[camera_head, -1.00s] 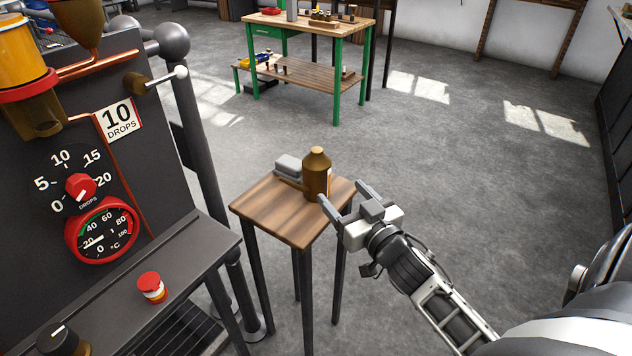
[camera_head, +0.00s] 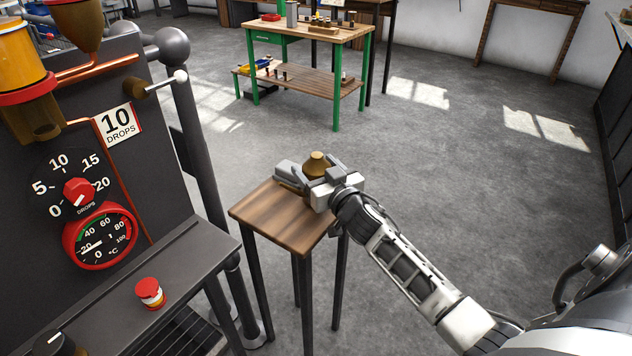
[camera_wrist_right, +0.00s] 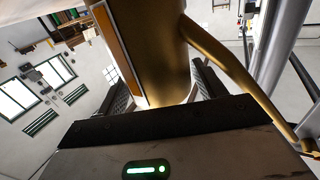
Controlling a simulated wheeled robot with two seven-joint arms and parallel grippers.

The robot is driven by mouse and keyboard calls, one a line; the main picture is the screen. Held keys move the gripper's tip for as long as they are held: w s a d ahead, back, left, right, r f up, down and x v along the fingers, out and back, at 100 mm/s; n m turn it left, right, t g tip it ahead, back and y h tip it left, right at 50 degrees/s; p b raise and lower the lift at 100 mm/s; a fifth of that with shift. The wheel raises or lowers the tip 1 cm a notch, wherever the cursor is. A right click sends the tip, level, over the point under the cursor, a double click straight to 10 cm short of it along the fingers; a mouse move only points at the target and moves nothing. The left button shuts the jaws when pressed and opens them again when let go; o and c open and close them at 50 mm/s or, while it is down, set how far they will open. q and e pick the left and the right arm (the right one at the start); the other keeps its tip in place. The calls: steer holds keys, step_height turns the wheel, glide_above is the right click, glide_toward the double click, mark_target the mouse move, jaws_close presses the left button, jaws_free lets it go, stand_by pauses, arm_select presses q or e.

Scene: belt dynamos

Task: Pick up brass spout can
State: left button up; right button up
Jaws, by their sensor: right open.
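The brass spout can (camera_head: 317,163) stands on a small wooden stool-like table (camera_head: 278,213) in the head view. My right gripper (camera_head: 319,172) is at the can with its fingers on either side of it, and the gripper body hides most of the can. In the right wrist view the brass can (camera_wrist_right: 153,50) stands large between the two open fingers (camera_wrist_right: 165,88). Its thin spout (camera_wrist_right: 232,72) runs down to the right. Contact between fingers and can cannot be told. My left gripper is not in view.
A dark machine with a 10 DROPS sign (camera_head: 119,122), dials and a red button (camera_head: 150,291) stands at left. A green-legged workbench (camera_head: 308,33) is behind. The floor at right is clear.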

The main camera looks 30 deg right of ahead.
steer(key=c, duration=1)
steer(key=shift+r, duration=0.1)
